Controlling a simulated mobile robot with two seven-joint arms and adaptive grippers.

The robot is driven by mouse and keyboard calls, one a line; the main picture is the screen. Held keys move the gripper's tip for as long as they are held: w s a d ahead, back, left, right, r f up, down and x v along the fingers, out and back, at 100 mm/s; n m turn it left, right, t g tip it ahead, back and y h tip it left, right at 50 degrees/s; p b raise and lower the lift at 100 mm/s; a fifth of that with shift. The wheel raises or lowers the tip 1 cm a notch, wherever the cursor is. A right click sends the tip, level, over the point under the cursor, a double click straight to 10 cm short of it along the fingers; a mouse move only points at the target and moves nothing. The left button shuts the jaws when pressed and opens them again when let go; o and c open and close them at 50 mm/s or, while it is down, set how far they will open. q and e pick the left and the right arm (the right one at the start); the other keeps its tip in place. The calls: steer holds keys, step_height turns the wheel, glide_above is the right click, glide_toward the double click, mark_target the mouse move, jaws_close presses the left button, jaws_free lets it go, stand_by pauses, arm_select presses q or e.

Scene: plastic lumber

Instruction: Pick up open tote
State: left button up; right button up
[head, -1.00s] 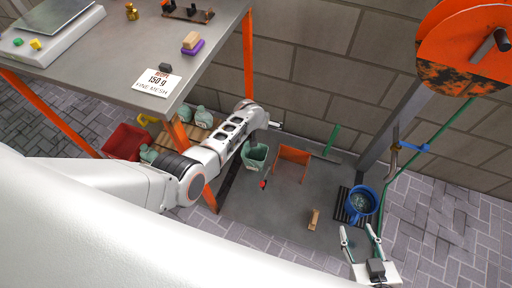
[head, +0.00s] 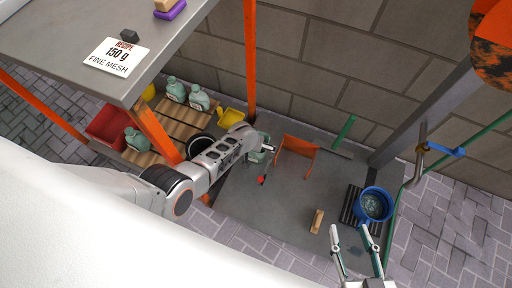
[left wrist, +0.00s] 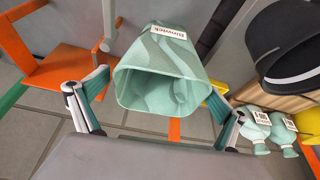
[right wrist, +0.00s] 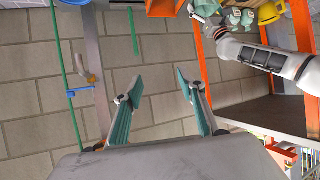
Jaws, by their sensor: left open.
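The open tote, a pale green container with a wide open mouth and a white label, stands on the grey floor in the head view (head: 257,156), partly hidden by my left gripper (head: 265,148). In the left wrist view the tote (left wrist: 165,80) lies between the two teal-padded fingers of my left gripper (left wrist: 158,88), which are spread with gaps on both sides. My right gripper (head: 349,230) is open and empty at the lower right of the head view. In the right wrist view its fingers (right wrist: 159,77) are apart with only the wall behind.
An orange stand (head: 297,147) is right of the tote. A blue bucket (head: 374,205) sits on a black grate. A wooden block (head: 317,221) lies on the floor.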

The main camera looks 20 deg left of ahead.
arm_select(q)
steer(key=b+x, duration=0.1)
steer(key=x, duration=0.1)
steer(key=shift+f, duration=0.45)
steer(key=shift+r, duration=0.15)
steer(key=shift+c, duration=0.4)
steer(key=c, duration=1.1)
arm_select(e)
steer(key=shift+w+a+r+m, duration=0.3)
steer(key=shift+w+a+r, duration=0.1)
steer(key=shift+a, duration=0.15)
